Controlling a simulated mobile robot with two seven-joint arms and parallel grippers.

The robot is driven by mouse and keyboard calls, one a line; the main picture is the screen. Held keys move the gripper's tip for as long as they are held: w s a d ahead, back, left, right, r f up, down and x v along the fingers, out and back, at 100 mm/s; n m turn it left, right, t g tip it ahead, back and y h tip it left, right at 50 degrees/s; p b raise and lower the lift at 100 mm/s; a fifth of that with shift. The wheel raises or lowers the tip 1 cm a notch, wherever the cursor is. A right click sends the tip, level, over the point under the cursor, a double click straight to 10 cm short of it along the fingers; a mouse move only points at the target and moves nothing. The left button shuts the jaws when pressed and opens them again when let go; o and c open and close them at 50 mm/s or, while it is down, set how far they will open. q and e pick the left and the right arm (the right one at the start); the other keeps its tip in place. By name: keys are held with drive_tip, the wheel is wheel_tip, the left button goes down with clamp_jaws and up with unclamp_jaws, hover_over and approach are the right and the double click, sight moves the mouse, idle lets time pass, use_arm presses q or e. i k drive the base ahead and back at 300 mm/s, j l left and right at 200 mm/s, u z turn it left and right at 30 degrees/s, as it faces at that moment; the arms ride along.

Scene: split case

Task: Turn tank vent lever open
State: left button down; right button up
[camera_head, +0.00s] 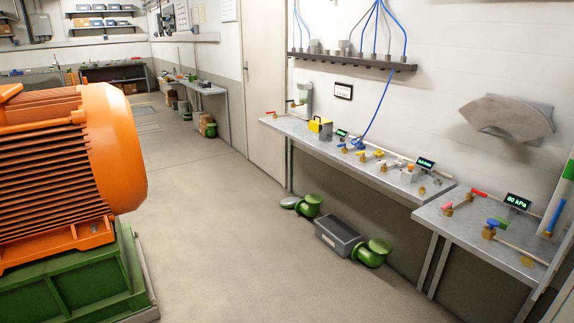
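Several small valves with coloured levers stand on the wall benches at the right. On the near bench there is a blue-handled valve (493,223), a pink-red-handled valve (448,208) and a red lever (480,193). Near them a display (517,202) reads 80 kPa. The longer bench (395,178) holds more small brass fittings with coloured handles. Neither of my grippers shows.
A large orange motor (70,165) on a green base (75,280) blocks the left. Green pipe pieces (372,252) and a grey crate (338,236) lie on the floor by the bench. The floor between (235,240) is clear. Blue hoses (376,105) hang from a wall rack.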

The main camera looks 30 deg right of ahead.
sight(448, 206)
drive_tip(key=i+z, duration=0.45)
drive_tip(key=i+j+z, duration=0.15)
drive_tip(key=i+z, duration=0.35)
drive_tip(key=i+l+z, duration=0.15)
drive_tip(key=z, duration=0.25)
drive_tip(key=i+z, duration=0.3)
drive_tip(key=z, duration=0.15)
drive_tip(key=i+z, duration=0.25)
drive_tip(key=z, duration=0.15)
drive_tip(key=i+l+z, duration=0.1)
drive_tip(key=i+l, duration=0.15)
drive_tip(key=i+l+z, duration=0.1)
drive_tip(key=i+l, duration=0.15)
drive_tip(key=i, duration=0.25)
